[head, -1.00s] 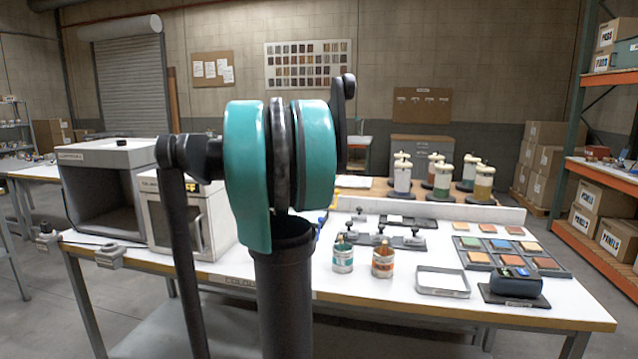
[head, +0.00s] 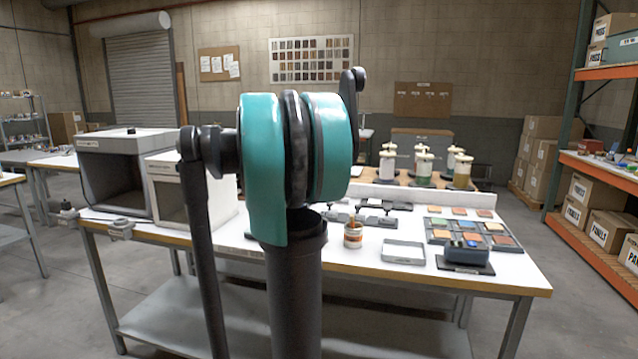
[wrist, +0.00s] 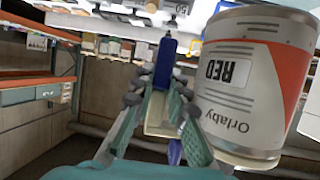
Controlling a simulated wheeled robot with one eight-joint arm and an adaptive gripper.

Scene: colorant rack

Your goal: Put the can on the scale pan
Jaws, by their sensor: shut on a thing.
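A white and orange can (wrist: 252,85) marked RED fills the right of the wrist view, beside one finger of my gripper (wrist: 165,92). The fingers are close together on a narrow blue part (wrist: 165,62) next to the can; it looks like its handle, but the join is hidden. In the head view, my arm hides the gripper and this can. I cannot clearly make out a scale pan.
The white table (head: 345,268) holds a shallow grey tray (head: 403,252), a dark device (head: 467,253) and a rack of colored tiles (head: 438,237). Several white canisters (head: 424,166) stand behind. A grey booth (head: 125,175) is at the left. An orange-framed shelf (head: 590,162) stands at the right.

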